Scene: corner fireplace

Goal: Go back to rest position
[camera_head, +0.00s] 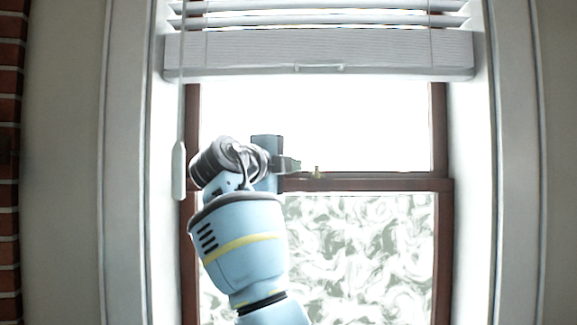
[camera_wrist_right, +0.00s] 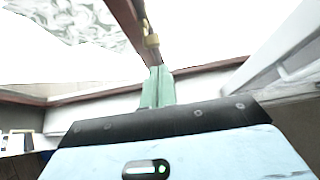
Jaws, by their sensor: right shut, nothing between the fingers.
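My right arm rises from the bottom of the head view in front of a window. My right gripper (camera_head: 290,164) points to the right at the height of the window's brown middle rail (camera_head: 385,183). In the right wrist view its fingers (camera_wrist_right: 158,84) are together, with nothing held between them. A small brass latch (camera_head: 318,173) sits on the middle rail just right of the fingertips. It also shows beyond the fingertips in the right wrist view (camera_wrist_right: 151,41); I cannot tell whether they touch it. My left gripper is not in view.
A white blind (camera_head: 320,54) hangs raised across the window top. Its cord ends in a white pull (camera_head: 179,171) left of my arm. White window trim (camera_head: 513,170) stands on both sides, with a brick edge (camera_head: 9,160) at far left.

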